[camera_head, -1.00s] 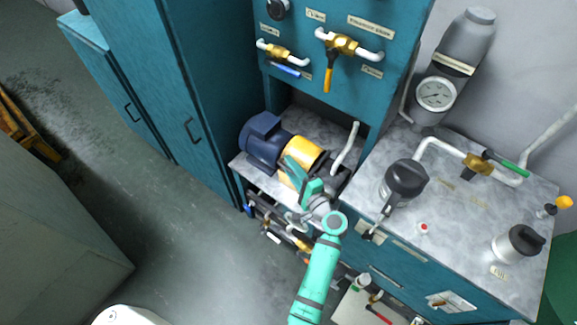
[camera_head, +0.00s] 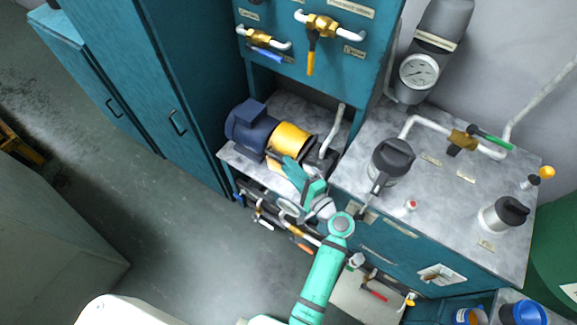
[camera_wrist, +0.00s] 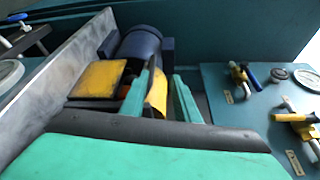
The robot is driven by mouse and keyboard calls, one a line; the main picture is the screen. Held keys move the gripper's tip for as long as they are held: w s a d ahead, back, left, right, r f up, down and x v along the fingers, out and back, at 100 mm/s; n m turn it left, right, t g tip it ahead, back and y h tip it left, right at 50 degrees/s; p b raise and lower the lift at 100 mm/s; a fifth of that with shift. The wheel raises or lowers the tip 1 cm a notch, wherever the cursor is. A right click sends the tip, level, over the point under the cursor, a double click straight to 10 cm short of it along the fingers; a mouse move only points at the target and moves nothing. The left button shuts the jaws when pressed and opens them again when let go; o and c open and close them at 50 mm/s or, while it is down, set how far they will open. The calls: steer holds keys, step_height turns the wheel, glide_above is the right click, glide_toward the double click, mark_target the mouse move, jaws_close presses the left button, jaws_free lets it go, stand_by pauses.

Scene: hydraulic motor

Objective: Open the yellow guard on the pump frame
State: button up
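The yellow guard (camera_head: 289,137) sits between the blue motor (camera_head: 252,124) and the dark pump end (camera_head: 318,158) on the grey bench. My gripper (camera_head: 287,166) is at the bench's front edge, in front of the guard, and covers part of its lower front. In the wrist view, my gripper (camera_wrist: 161,82) has its two green fingers spread apart. A curved yellow part of the guard (camera_wrist: 157,92) shows between them, nearer the left finger; contact cannot be told. A flat yellow part (camera_wrist: 98,78) with some orange beside it shows to the left.
The blue valve panel (camera_head: 290,68) rises behind the bench. A white pipe (camera_head: 332,128) stands right of the pump. A dark-topped canister (camera_head: 391,160) is on the right worktop. Open floor is at left.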

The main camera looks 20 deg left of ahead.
steer(key=r+v, duration=0.1)
steer(key=v, duration=1.1)
steer(key=shift+w, duration=0.25)
stand_by(0.7)
steer(key=shift+d+r, duration=0.1)
stand_by(0.7)
